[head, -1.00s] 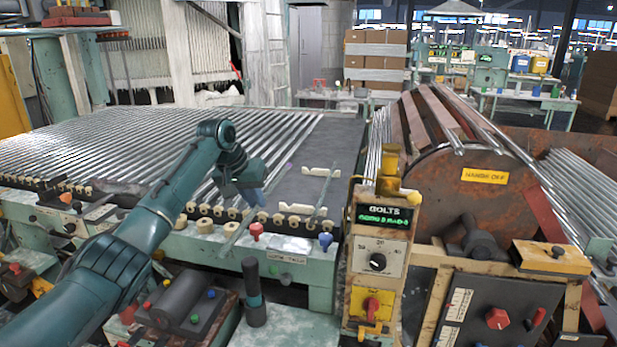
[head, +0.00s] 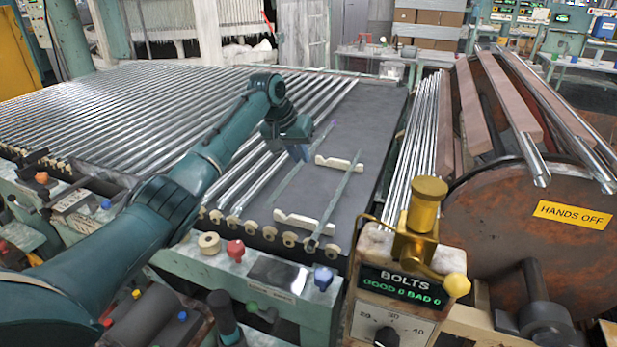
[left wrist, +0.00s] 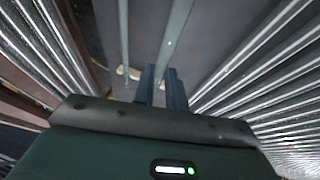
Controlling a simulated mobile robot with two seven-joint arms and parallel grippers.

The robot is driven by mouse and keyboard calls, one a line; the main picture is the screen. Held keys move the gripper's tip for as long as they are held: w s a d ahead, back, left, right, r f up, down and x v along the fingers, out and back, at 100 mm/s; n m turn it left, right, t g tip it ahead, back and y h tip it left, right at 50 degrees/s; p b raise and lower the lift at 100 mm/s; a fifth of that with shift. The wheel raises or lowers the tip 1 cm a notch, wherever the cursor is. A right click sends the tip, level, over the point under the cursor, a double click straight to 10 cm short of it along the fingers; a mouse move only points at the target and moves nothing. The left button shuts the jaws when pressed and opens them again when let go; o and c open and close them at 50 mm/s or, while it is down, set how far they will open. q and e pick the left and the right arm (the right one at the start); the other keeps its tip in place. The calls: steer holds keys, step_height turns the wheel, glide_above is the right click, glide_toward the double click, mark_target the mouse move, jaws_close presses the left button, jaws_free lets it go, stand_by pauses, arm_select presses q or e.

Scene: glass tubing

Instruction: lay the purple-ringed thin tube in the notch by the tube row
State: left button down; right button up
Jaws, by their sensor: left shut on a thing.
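My left gripper (head: 298,152) is shut on the purple-ringed thin tube (head: 284,184). The purple ring (head: 333,123) is near the tube's far end. The tube slants over the dark bed, between the tube row (head: 237,185) and two cream notched supports (head: 338,163) (head: 305,222). I cannot tell its height above the bed. Another thin tube (head: 342,193) lies across both supports. In the left wrist view the held tube (left wrist: 177,35) runs away from my fingers (left wrist: 163,88), with the other tube (left wrist: 123,40) to its left. My right gripper is not in view.
A rusty drum (head: 510,215) with a yellow sign and a bundle of bright tubes (head: 422,130) stand to the right. A control box (head: 400,290) with a brass fitting stands in front. The dark bed (head: 375,115) is clear behind the supports.

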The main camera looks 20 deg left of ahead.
mark_target(298, 165)
arm_select(q)
steer(key=f, duration=0.3)
steer(key=shift+s, duration=0.2)
steer(key=shift+w+f+p, duration=0.1)
steer(key=shift+f+p, duration=0.25)
steer(key=shift+f, duration=2.4)
steer(key=c, duration=1.4)
jaws_free()
steer(key=shift+c, duration=0.2)
steer(key=shift+r, duration=0.1)
steer(key=shift+r, duration=0.4)
steer(key=v, duration=1.1)
steer(key=shift+s+r+b, duration=0.25)
steer(key=shift+r+b, duration=0.05)
steer(key=shift+a, duration=0.1)
